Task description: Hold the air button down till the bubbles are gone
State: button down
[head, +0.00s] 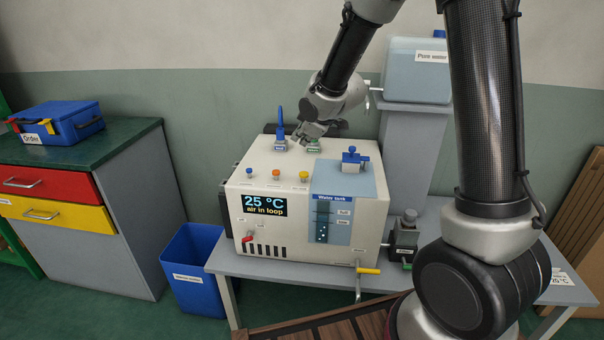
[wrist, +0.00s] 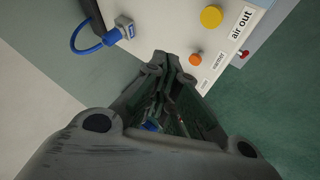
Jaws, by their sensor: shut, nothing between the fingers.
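The white machine (head: 250,205) stands on a grey table, and its display (head: 264,205) reads "25 °C air in loop". Its water tank window (head: 323,222) shows light bubbles low in the dark water. A yellow button (head: 303,176) sits on the machine's top; in the wrist view this button (wrist: 211,17) is beside the label "air out". My gripper (head: 301,138) is shut and empty above the back of the top, apart from the yellow button. In the wrist view the shut fingertips (wrist: 171,60) appear beside the orange button. Whether they touch anything there is unclear.
Orange (head: 276,173) and blue (head: 249,172) buttons share the yellow one's row. A blue-hosed connector (head: 280,145) stands behind them. A blue-handled tank cap (head: 354,158) is at right. A pure water tank (head: 415,75) stands behind. A blue bin (head: 190,265) is at left.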

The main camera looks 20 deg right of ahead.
aim_at(301, 174)
jog(key=shift+w+a+r, duration=0.1)
jog(key=shift+w+r, duration=0.1)
jog(key=shift+r, duration=0.05)
jog(key=shift+f, duration=4.45)
jog(key=shift+f, duration=0.1)
jog(key=shift+f, duration=0.3)
jog(key=shift+f, duration=0.45)
jog(key=shift+r, duration=0.1)
dwell(2.1)
jog(key=shift+r, duration=0.8)
